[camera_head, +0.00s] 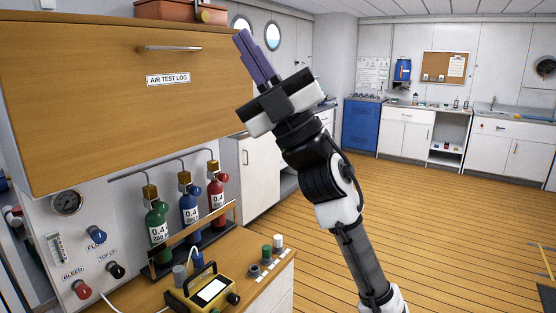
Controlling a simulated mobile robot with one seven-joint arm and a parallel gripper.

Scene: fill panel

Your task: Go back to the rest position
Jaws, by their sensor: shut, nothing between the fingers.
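My gripper (244,38) is raised at the upper middle of the head view, its purple fingers pointing up and to the left. The fingers are shut and nothing shows between them. My arm rises from the lower right of the picture to the gripper. The gripper appears just right of the wooden cabinet front (120,100) labelled AIR TEST LOG. I cannot tell how far the fingers are from the cabinet.
Below the cabinet stand green (158,225), blue (189,208) and red (217,195) cylinders in a rack. A yellow meter (205,292) lies on the counter. Panel knobs (96,235) are at lower left. Open plank floor (450,230) is at right.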

